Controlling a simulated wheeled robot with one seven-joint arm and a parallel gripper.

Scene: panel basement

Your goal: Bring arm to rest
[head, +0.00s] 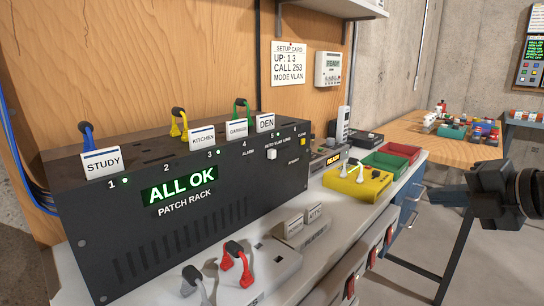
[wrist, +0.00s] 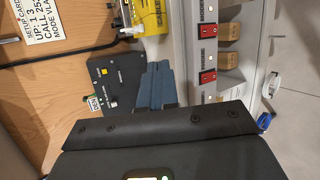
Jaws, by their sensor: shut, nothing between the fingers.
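My gripper (head: 446,200) is held out at the right of the head view, in the air in front of the bench, with its fingers pointing left. In the wrist view its two blue-grey fingers (wrist: 156,84) lie side by side, shut and empty. It is apart from the black patch rack (head: 180,190), whose green display reads ALL OK. The rack has label cards STUDY (head: 101,162), KITCHEN (head: 202,137), GARAGE (head: 237,129) and DEN (head: 265,123). Blue, yellow and green plugs stand on its top.
Grey and red plugs (head: 236,262) sit at the bench's front. A wooden table (head: 455,150) with small parts stands behind my gripper. Open floor shows below it.

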